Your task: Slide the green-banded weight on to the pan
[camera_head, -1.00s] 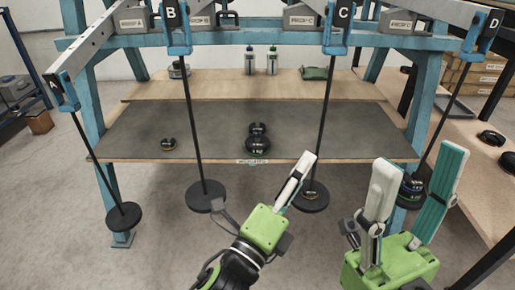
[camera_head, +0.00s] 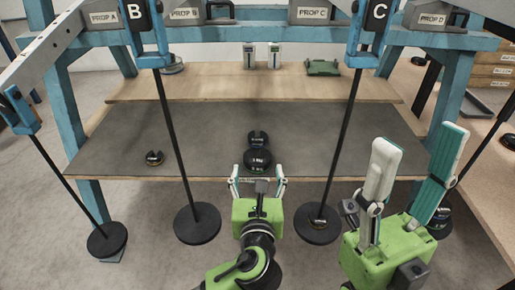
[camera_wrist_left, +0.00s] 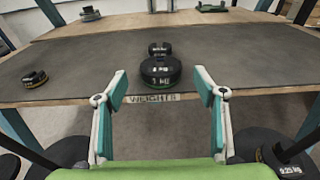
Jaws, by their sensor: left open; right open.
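A black weight with a green band around its lower edge (camera_wrist_left: 160,82) sits on the dark mat at the table's front edge; it also shows in the head view (camera_head: 257,163). Round black pans hang on rods below the arms: a bare pan under B (camera_head: 197,224), one under C (camera_head: 317,228) holding a small weight, and one at far left (camera_head: 107,241). Which pan is meant is not shown. My left gripper (camera_head: 257,176) is open and empty, just in front of the green-banded weight, fingers either side of its line. My right gripper (camera_head: 413,160) is open and empty at right.
Another black weight (camera_head: 258,139) stands right behind the green-banded one. A small yellow-banded weight (camera_head: 154,158) lies on the mat (camera_head: 210,140) to the left. Blue posts and hanging rods (camera_head: 171,130) flank the space. Bottles (camera_head: 249,57) stand on the back shelf.

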